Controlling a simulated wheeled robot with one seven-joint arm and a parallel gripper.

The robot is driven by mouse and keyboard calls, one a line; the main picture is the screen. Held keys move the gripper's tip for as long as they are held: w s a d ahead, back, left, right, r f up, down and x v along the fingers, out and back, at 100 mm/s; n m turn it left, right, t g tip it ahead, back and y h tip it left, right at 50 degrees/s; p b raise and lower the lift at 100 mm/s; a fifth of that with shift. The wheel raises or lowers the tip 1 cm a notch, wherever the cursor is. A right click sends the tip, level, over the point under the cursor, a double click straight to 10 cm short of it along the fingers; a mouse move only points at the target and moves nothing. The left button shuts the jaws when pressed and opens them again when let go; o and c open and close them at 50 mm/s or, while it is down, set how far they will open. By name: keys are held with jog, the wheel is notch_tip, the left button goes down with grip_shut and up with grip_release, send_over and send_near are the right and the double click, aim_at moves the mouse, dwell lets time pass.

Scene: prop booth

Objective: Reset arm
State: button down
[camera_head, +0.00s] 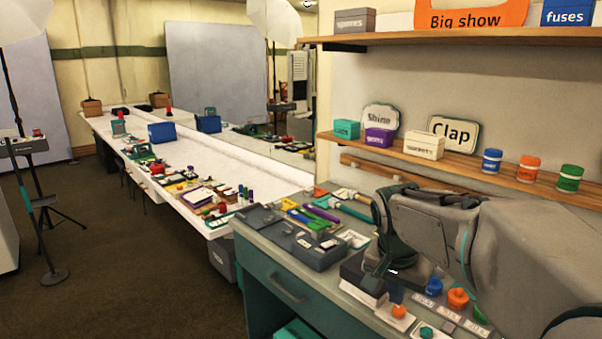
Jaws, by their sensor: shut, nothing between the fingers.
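My arm reaches in from the right over the grey-topped workbench (262,231) with teal sides. My gripper (374,284) is at its lower end, pointing down, low over a dark grey block near the front of the bench. It is shut and holds nothing. I cannot tell whether its tips touch the block. Blue, orange and green knob-like pieces, the orange one clearest (457,299), stand just right of the gripper. My arm hides part of the bench behind them.
A grey tool tray (318,258) lies left of the gripper, with coloured tools behind it. Wooden shelves (470,166) with boxes, signs and jars hang above. A long white table (240,160) with many small items stretches behind. Brown floor (140,260) is open at left, beside a tripod.

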jog(key=s+a+f+n+y, duration=0.1)
jog(key=s+f+n, duration=0.2)
jog(key=s, duration=0.4)
jog(key=s+a+f+n, duration=0.2)
jog(key=s+f+n, duration=0.1)
jog(key=s, duration=0.5)
jog(key=shift+n+y, duration=0.4)
jog(key=shift+n, duration=0.2)
